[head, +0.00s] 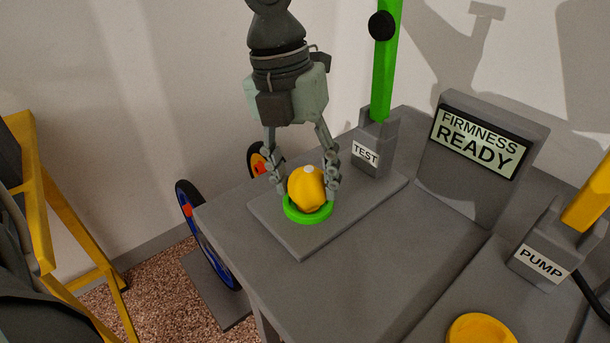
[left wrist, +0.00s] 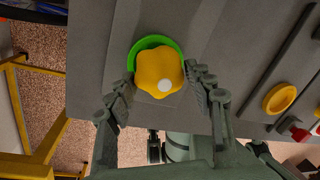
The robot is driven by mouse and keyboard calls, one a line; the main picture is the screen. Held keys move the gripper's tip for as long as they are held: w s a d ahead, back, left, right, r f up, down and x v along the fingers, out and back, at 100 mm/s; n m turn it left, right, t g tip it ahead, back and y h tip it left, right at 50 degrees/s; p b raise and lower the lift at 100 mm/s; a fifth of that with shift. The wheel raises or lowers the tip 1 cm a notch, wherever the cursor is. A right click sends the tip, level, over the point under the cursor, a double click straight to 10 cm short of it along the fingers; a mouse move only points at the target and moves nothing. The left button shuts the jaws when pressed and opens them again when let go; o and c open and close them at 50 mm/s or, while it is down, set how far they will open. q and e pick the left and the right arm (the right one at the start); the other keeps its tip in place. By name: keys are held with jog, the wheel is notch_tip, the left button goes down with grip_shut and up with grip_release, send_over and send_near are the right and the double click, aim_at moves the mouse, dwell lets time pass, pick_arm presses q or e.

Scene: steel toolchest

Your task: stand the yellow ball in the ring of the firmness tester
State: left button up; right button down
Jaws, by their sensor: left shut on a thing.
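The yellow ball (head: 306,187) has a lumpy shape and a white spot on it. In the head view it sits at the green ring (head: 308,215) of the firmness tester, whose grey base plate (head: 305,243) lies on the grey bench. My left gripper (head: 303,180) points down with its fingers shut on the ball's two sides. The left wrist view shows the ball (left wrist: 159,74) between the fingers, with the green ring (left wrist: 143,46) showing behind it. I cannot tell whether the ball touches the ring. My right gripper is not in view.
A display (head: 478,140) reads "FIRMNESS READY". A PUMP unit (head: 545,262) and a yellow disc (head: 481,329) are at right. Wheels (head: 205,230) stand beside the bench's left edge.

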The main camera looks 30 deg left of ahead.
aim_at(291, 175)
pick_arm(q)
jog(key=o, duration=1.1)
jog(key=shift+c, duration=0.2)
jog(key=shift+o, duration=1)
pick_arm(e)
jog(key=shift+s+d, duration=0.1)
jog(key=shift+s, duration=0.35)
pick_arm(q)
jog(key=shift+r, duration=0.1)
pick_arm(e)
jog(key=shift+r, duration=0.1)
pick_arm(q)
jog(key=shift+r+p, duration=0.15)
jog(key=shift+p, duration=0.2)
notch_tip(291, 175, up, 12)
jog(key=a, duration=0.2)
jog(key=shift+s, duration=0.25)
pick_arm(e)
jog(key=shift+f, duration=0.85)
